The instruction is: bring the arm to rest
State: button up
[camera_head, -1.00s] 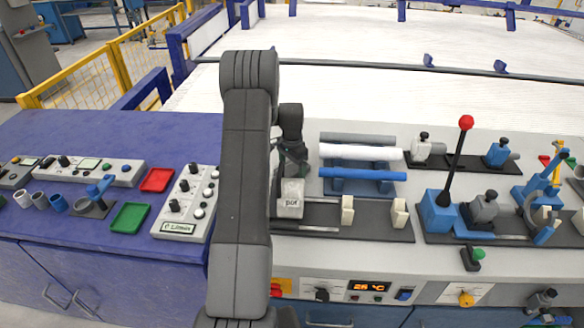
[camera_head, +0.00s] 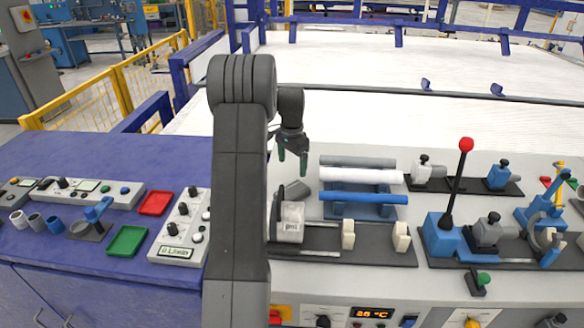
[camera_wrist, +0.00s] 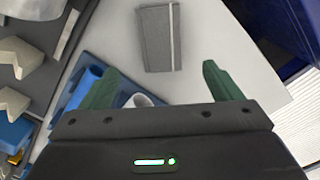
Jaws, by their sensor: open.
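My gripper (camera_head: 292,160) hangs above the grey worktop, left of the pipe rack, with its green fingertips pointing down. It is open and empty. In the wrist view my gripper (camera_wrist: 165,88) shows its two green fingers apart, with nothing between them. My arm's dark upper link stands upright in front of the head camera and hides part of the worktop behind it.
A blue rack (camera_head: 345,207) holds grey, white and blue pipes (camera_head: 362,198). A clear-grey block (camera_head: 290,222) and cream V-supports (camera_head: 348,235) stand on a dark plate. A tall lever (camera_head: 458,185) with a red knob rises at right. Red (camera_head: 155,203) and green trays (camera_head: 127,240) lie left.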

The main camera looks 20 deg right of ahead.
aim_at(292, 191)
jog(key=shift+f+p, duration=0.35)
jog(key=shift+f, duration=3.85)
